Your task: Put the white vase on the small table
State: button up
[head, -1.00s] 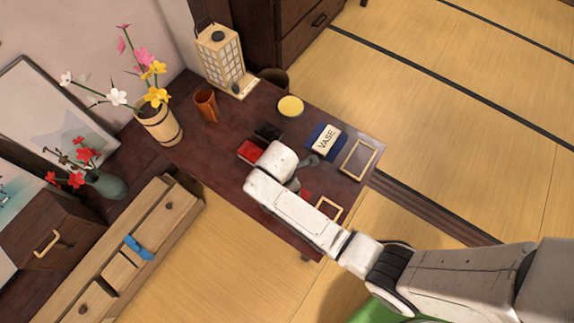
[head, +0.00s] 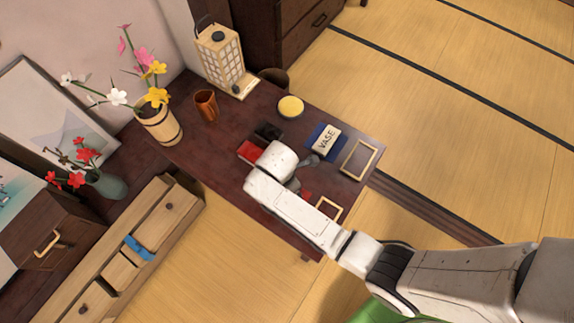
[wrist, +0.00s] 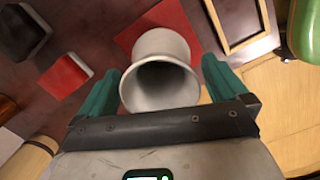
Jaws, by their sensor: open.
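The white vase (wrist: 165,48) shows in the wrist view, its round open mouth facing the camera. It stands at a red square mat (wrist: 150,26) on a dark wooden table (head: 215,150). My gripper (wrist: 160,84) is open, with one green finger on each side of the vase. I cannot tell whether either finger touches it. In the head view my white arm reaches over the table and its wrist hides the vase.
Near the gripper are a red box (wrist: 65,76), a black box (wrist: 22,32) and a wooden frame (wrist: 237,25). A yellow round dish (head: 290,106), an orange cup (head: 206,105), a lantern (head: 220,60) and a flower pot (head: 160,126) stand farther back. Tatami floor lies right.

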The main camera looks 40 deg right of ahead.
notch_tip(320, 180, up, 12)
jog(key=a+p, duration=0.1)
jog(key=p, duration=0.1)
jog(key=shift+a+f, duration=0.15)
jog(key=shift+a, duration=0.05)
jog(key=s+d+r+m, duration=0.3)
jog(key=s+d+m, duration=0.1)
jog(key=s+m, duration=0.4)
jog(key=s+d+r+m+t+y, duration=0.1)
jog(key=s+d+r+m, duration=0.2)
jog(key=s+d+m, duration=0.2)
jog(key=s+m, duration=0.3)
jog(key=m, duration=0.1)
jog(key=shift+s, duration=0.3)
dwell(0.3)
